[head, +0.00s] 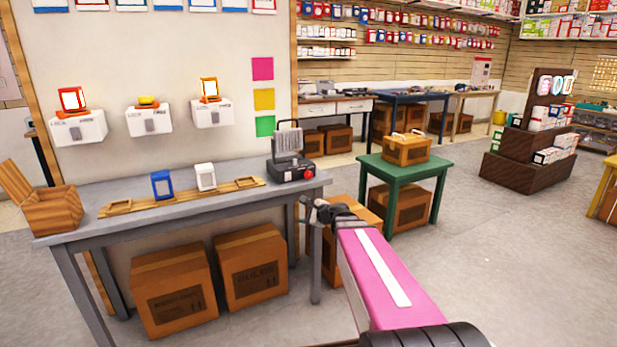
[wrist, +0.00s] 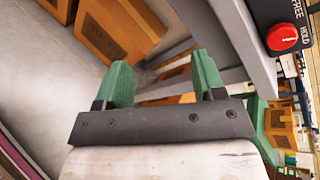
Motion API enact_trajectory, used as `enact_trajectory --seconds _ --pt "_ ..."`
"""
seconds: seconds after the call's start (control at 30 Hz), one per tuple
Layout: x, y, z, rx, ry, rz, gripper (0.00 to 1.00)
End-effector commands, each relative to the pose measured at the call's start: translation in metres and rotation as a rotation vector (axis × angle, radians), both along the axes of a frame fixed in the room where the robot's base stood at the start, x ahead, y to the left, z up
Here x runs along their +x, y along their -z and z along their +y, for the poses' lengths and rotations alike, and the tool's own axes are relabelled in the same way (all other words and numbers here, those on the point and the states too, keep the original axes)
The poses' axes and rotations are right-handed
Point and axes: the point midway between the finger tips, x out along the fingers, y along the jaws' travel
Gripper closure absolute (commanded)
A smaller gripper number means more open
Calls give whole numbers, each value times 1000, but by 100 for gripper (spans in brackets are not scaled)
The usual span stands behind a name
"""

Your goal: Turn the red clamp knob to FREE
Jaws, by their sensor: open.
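The red clamp knob (head: 308,174) is on the front of a dark clamp device (head: 289,160) at the right end of the grey workbench. In the wrist view the red knob (wrist: 282,37) is at the upper right, on a dark panel lettered FREE and HOLD. A pale line on the knob appears to lie toward HOLD. My gripper (wrist: 162,78) has two green fingers set apart with nothing between them. In the head view my gripper (head: 312,208) is small and dark, just beyond the bench's right end and lower than the knob. It is apart from the knob.
The grey workbench (head: 120,205) holds a wooden strip with blue and white frames, and a wooden box at left. Three white boxes with grey switches (head: 156,121) hang on the wall. Cardboard boxes (head: 250,264) stand below. A green table (head: 408,170) is behind my arm at right.

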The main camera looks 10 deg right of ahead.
Motion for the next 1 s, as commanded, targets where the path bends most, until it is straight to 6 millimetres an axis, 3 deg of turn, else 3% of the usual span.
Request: enact_trajectory --seconds 0.03,0.2,0.4,0.73,1.0 --pt "14 -13 -10 109 72 3 37" --pt "46 -53 -42 487 284 29 37" --pt "62 -76 -69 762 414 58 37" --pt "78 -80 -71 823 437 66 37" --pt "118 -80 -58 820 435 66 37"
